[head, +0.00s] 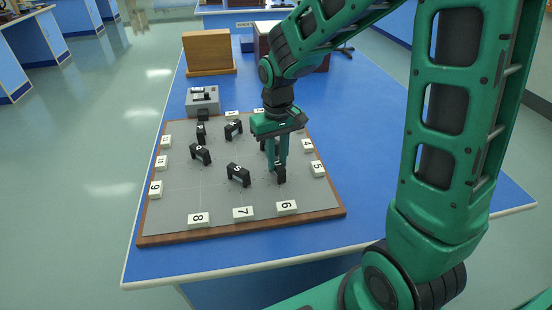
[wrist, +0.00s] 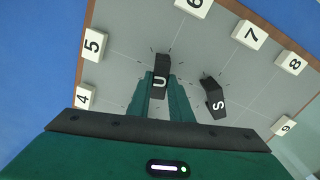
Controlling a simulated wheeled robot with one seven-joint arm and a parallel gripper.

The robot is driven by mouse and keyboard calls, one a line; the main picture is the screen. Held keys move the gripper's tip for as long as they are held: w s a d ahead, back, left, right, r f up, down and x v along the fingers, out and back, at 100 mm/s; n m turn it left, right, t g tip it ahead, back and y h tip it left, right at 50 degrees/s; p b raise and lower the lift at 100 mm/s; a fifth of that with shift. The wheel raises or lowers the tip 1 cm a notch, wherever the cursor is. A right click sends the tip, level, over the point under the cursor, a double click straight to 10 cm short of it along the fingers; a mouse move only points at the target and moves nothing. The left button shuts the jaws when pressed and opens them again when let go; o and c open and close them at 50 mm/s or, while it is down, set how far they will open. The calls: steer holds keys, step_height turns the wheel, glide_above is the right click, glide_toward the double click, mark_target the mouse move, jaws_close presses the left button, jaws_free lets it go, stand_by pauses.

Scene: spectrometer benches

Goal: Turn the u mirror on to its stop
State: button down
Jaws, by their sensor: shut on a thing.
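The u mirror (wrist: 161,80) is a black block with a white letter U on top. It stands on the grey board near the blocks marked 5 and 6. My gripper (wrist: 160,92) is shut on it, with one green finger on each side in the wrist view. In the head view my gripper (head: 278,170) points down onto the board, and the u mirror (head: 280,174) is partly hidden between the fingers. Small dark marks lie on the board around the mirror. I cannot tell whether it is against a stop.
The s mirror (wrist: 213,98) stands close to the right in the wrist view. Several other black mirrors (head: 201,154) stand on the board (head: 190,185). White numbered blocks line its edge. A grey device (head: 202,101) and a wooden stand (head: 208,53) are behind.

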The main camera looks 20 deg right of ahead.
mark_target(277, 163)
steer(key=n, duration=0.5)
steer(key=shift+n, duration=0.3)
stand_by(0.4)
steer(key=c, duration=1.6)
jaws_free()
step_height(277, 163, up, 11)
steer(key=shift+f, duration=0.1)
steer(key=s+d+m, duration=0.4)
steer(key=s+d, duration=0.2)
steer(key=s, duration=0.2)
steer(key=s+d+f+m, duration=0.1)
steer(key=s+d+m, duration=0.3)
steer(key=s, duration=0.4)
steer(key=s+d+f+m, duration=0.1)
steer(key=s+d+m, duration=0.3)
steer(key=s+d, duration=0.3)
steer(key=shift+s+d+f+m, duration=0.15)
steer(key=shift+s+m, duration=0.05)
steer(key=shift+s, duration=0.2)
steer(key=shift+s+d+f+m, duration=0.1)
steer(key=shift+s+d+m, duration=0.1)
steer(key=shift+s, duration=0.2)
